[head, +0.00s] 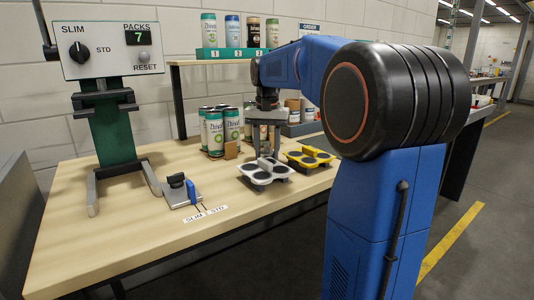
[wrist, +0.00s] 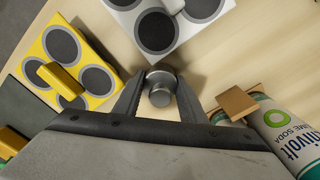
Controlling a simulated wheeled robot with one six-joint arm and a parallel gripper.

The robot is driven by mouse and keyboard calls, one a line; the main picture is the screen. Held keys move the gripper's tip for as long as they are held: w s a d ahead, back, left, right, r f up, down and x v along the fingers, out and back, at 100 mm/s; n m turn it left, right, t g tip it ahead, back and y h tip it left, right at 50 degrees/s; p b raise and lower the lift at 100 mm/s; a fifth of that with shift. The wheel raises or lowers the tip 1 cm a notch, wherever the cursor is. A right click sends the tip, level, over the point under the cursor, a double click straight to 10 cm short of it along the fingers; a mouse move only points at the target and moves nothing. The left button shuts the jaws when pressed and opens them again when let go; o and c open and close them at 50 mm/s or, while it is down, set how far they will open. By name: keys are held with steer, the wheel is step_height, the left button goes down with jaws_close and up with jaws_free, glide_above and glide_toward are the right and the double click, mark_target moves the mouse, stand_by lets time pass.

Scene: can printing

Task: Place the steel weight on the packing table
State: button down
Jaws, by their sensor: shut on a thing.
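The steel weight (wrist: 160,88) is a small grey cylinder with a round knob, seen from above in the wrist view. My gripper (wrist: 160,98) is shut on it, one finger on each side. In the head view my gripper (head: 266,150) points down over the back middle of the light wooden packing table (head: 110,245), behind the white four-cup plate. The weight cannot be made out clearly there. I cannot tell whether its base touches the tabletop.
A white four-cup plate (head: 252,177) and a yellow one (head: 310,157) lie near my gripper. Grouped cans (head: 215,132) stand to its left with a brown piece (wrist: 238,103). A slider fixture (head: 180,192) and a panel stand (head: 112,130) are farther left. The front left tabletop is clear.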

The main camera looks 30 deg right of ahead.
mark_target(267, 143)
steer(key=shift+f, duration=0.1)
steer(key=c, duration=1.4)
jaws_free()
step_height(267, 143, up, 12)
steer(key=shift+r, duration=0.15)
